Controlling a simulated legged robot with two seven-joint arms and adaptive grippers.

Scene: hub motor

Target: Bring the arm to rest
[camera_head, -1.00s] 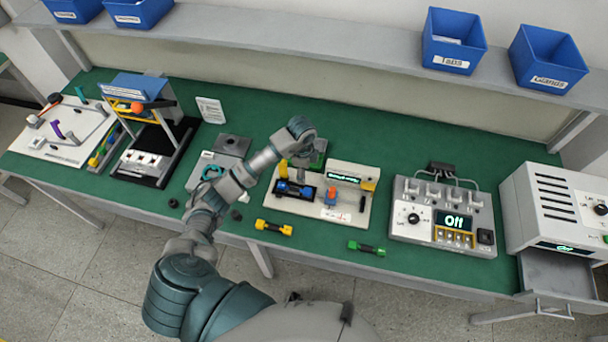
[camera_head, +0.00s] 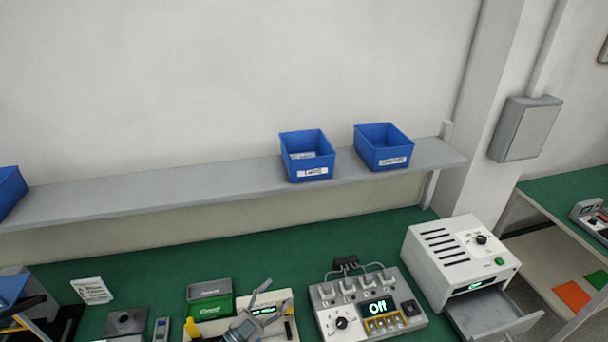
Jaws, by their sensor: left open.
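My left gripper (camera_head: 270,308) shows at the bottom edge of the head view. Its grey fingers are spread open with nothing visible between them. It is in front of the white fixture (camera_head: 286,301) with a small lit display, and hides part of it. I cannot tell from this view how high the gripper is above the fixture. My right gripper is not in view.
A green box (camera_head: 209,300) stands left of the gripper. A control unit (camera_head: 338,322) reading "Off" is to its right. Beyond that is a white machine (camera_head: 449,259) with its drawer (camera_head: 490,312) open. Blue bins (camera_head: 306,157) stand on the shelf (camera_head: 130,194) above.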

